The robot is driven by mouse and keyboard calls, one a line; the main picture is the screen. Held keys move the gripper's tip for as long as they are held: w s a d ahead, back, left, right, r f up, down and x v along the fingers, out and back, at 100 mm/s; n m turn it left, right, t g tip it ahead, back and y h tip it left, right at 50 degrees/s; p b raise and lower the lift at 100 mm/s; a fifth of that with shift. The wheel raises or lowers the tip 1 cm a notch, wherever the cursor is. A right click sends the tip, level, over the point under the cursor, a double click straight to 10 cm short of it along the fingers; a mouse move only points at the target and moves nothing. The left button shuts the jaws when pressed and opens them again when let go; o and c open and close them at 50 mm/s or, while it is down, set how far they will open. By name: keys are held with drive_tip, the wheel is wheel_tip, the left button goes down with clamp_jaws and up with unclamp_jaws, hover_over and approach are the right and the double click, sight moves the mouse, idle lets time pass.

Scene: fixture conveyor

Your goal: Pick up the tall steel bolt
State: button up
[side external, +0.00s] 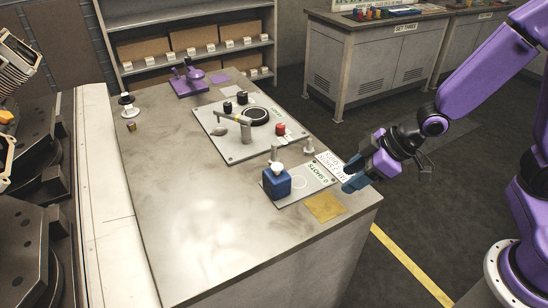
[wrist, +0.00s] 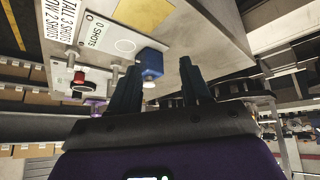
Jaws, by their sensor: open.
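Two steel bolts stand upright at the back edge of a small white plate marked 0 SHOTS (side external: 312,181). One bolt (side external: 309,146) is nearer the printed card, and the other bolt (side external: 274,154) is to its left. Both also show in the wrist view, near the card (wrist: 72,57) and beside the plate (wrist: 113,74). I cannot tell clearly which is taller. My gripper (side external: 352,183) is open and empty at the table's right edge, beside the card and apart from both bolts. Its two fingers show in the wrist view (wrist: 158,78).
A blue block (side external: 276,184) with a white knob stands on the plate's left side. The printed card (side external: 331,164) lies at the right. Behind are a larger panel (side external: 232,146) with a lever and a red knob (side external: 280,128). The table's left front is clear.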

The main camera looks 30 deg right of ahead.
drive_tip(key=w+f+m+t+y, duration=0.1)
drive_tip(key=w+f+t, duration=0.15)
drive_tip(key=w, duration=0.45)
drive_tip(key=m+t+y, duration=0.2)
drive_tip(key=t, duration=0.2)
hover_over(274, 160)
drive_tip(key=s+d, duration=0.3)
drive_tip(key=s, duration=0.1)
drive_tip(key=f, duration=0.5)
drive_tip(key=shift+w+d+f, duration=0.1)
drive_tip(key=shift+w+d, duration=0.05)
drive_tip(key=shift+w, duration=0.05)
drive_tip(key=shift+x, duration=2.65)
drive_tip(key=shift+c, duration=0.4)
clamp_jaws()
